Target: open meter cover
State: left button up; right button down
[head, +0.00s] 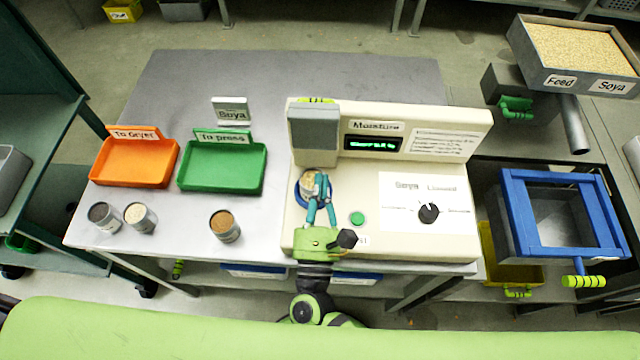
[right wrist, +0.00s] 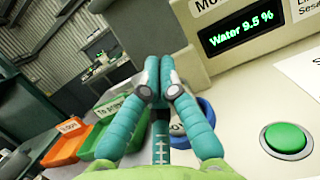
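The beige moisture meter (head: 455,240) stands on the table. Its grey cover (head: 314,128) stands raised at the meter's left, behind the blue-rimmed sample cup (head: 299,190), and grain shows in the uncovered cup. The cup's blue rim also shows in the right wrist view (right wrist: 206,108). My right gripper (head: 320,180) is over the cup, in front of the cover. In the right wrist view its teal fingers (right wrist: 157,75) come together at the tips with nothing visible between them. Whether they touch the cup or cover is unclear. My left gripper is not in view.
A green button (head: 357,218) and black knob (head: 428,212) are on the meter. The lit display (head: 373,144) reads about 9.5 % water. Orange (head: 130,175) and green (head: 222,180) trays and several small cans (head: 225,226) stand left. A blue-framed press (head: 515,215) is right.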

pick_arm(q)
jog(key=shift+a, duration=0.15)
pick_arm(e)
jog(key=shift+s, duration=0.1)
dwell(0.6)
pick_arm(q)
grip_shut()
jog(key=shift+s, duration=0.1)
pick_arm(e)
jog(key=v, duration=1.2)
